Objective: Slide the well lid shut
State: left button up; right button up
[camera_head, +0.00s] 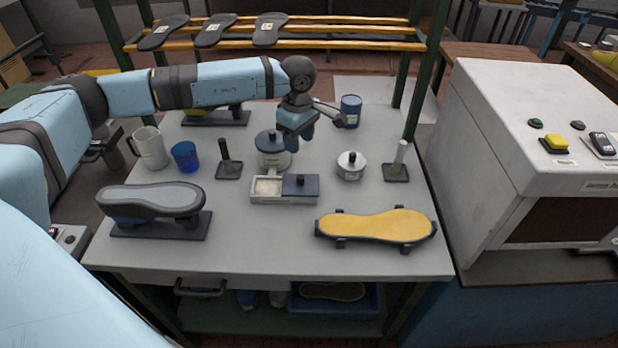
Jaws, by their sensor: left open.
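The well (262,199) is a low light-grey rectangular box near the middle of the table. Its dark blue lid (291,188), with a small black knob, covers the right part. The left part is uncovered and shows a pale whitish inside. My left gripper (303,143) is open and empty, pointing down behind and above the well, apart from the lid. It partly overlaps the blue-lidded pot in the picture. My right gripper does not show.
A blue-lidded pot (270,146) stands just behind the well, and a small white pot (350,172) to its right. Brushes in stands (228,170) (396,172) flank them. A yellow-soled last (376,226) and a grey-soled last (150,200) lie in front. A blue can (350,110) stands farther back.

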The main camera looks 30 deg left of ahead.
aim_at(300, 176)
pick_arm(q)
notch_tip(300, 176, down, 13)
jog(key=shift+p, duration=0.7)
